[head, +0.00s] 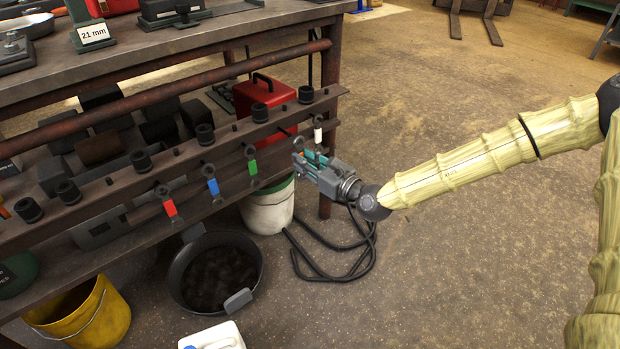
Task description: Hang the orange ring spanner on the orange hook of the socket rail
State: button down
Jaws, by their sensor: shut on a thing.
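The socket rail (232,134) runs along the front of the bench, with dark sockets on top and pegs along its face. Spanners with red (169,207), blue (213,187), green (252,168) and white (318,135) bands hang along it. My gripper (303,163) is in front of the rail's right part, between the green and white spanners. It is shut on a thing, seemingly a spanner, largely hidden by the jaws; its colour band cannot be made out. A bare peg (284,130) shows just above and left of the gripper; its colour is unclear.
A red toolbox (265,95) stands behind the rail. A pale bucket (268,208), a black hose (335,272), a dark drain pan (185,280) and a yellow bucket (95,318) are below. A small orange patch (5,212) shows at the left edge. The floor to the right is clear.

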aim_at(285, 147)
jog(key=shift+w+d+f+m+t+h+b, duration=0.25)
jog(key=shift+w+d+f+m+t+b, duration=0.1)
jog(key=shift+f+t+b, duration=0.15)
jog(key=shift+w+d+f+m+t+h+b, duration=0.25)
jog(key=shift+d+f+t+b, duration=0.05)
jog(key=shift+f+t+b, duration=0.15)
jog(key=f+b+x, duration=0.1)
jog(key=b+x, duration=0.4)
jog(key=x, duration=0.4)
dwell(0.9)
jog(key=shift+f, duration=0.25)
dwell(0.7)
jog(key=c, duration=1.2)
grip_release()
